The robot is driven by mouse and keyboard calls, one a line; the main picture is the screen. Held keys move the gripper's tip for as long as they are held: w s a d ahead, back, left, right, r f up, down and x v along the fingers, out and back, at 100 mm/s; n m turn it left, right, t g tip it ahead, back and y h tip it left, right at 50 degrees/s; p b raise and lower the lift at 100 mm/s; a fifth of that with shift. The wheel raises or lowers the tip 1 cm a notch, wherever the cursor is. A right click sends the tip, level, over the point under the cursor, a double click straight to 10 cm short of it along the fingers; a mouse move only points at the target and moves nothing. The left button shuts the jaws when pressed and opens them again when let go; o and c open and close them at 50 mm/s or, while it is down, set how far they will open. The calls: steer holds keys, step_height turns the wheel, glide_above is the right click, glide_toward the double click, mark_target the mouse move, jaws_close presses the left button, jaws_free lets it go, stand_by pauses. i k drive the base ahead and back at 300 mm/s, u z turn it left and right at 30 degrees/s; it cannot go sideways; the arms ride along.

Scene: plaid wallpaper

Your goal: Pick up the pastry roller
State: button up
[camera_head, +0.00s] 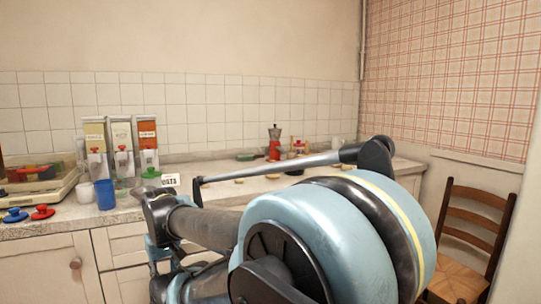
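I cannot make out a pastry roller for certain. Small items lie on the countertop (215,172), and my arm hides part of it. A green object (247,156) lies near the back wall, too small to identify. My light-blue and black arm fills the lower middle and right of the head view, in front of the counter. Its parts reach left towards the counter's front edge. I cannot make out the fingers of my gripper or anything held in it.
Several dispensers (121,146) stand at the back left, with a blue cup (105,194) before them. A scale-like appliance (40,178) is at the far left. A red moka pot (274,143) stands further back. A wooden chair (474,232) is at the right.

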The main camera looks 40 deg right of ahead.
mark_target(307, 148)
steer(key=u, duration=0.85)
steer(key=k, duration=1.5)
steer(key=z, duration=1.9)
steer(key=i, duration=1.2)
steer(key=u, duration=0.05)
